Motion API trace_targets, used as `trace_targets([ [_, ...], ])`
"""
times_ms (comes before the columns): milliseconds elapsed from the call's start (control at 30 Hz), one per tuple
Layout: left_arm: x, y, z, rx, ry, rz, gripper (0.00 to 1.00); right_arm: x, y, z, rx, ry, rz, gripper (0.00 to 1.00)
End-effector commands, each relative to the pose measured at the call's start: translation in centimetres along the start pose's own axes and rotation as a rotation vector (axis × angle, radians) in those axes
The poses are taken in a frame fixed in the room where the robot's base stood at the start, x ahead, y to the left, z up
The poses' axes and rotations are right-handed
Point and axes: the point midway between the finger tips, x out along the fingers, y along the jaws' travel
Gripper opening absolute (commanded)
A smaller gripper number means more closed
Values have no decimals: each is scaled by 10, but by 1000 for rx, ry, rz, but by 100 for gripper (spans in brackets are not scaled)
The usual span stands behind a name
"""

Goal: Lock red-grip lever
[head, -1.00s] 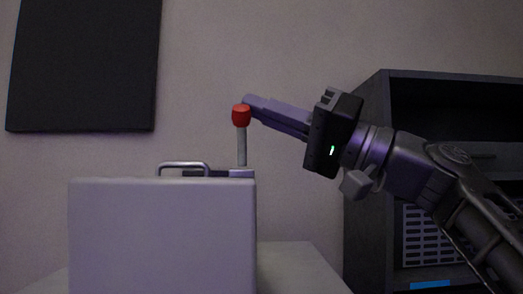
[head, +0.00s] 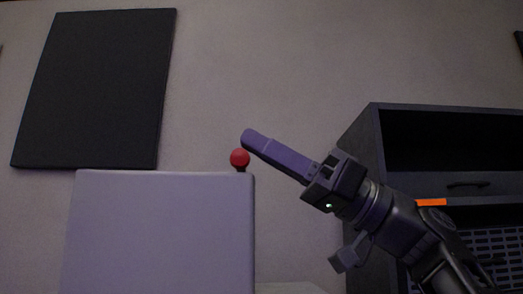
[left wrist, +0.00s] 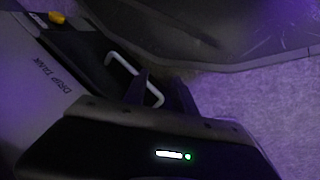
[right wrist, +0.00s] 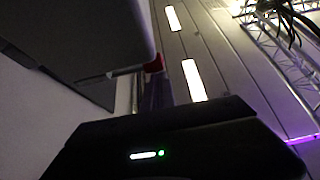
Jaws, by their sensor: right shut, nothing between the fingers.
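The lever's red grip (head: 240,158) shows as a ball just above the top edge of a pale box (head: 160,230). In the right wrist view the red grip (right wrist: 155,64) is just beyond the fingers (right wrist: 154,92), beside a dark edge. My left gripper (left wrist: 160,86) is outside the head view. In the left wrist view its fingers are apart near a white handle (left wrist: 122,63).
A dark shelf unit (head: 375,150) stands at the right, behind my right arm. A black panel (head: 95,90) hangs on the wall.

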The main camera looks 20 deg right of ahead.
Motion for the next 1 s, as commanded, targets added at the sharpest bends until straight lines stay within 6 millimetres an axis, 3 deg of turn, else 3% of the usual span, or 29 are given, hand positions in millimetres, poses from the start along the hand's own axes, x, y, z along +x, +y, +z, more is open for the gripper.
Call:
trace_targets([
  [733,5,-3,-2,-3,5,-2,33,-2,0,7,4,-6,1,0],
  [1000,-12,6,2,3,-5,3,33,12,-12,-15,1,-2,0,0],
])
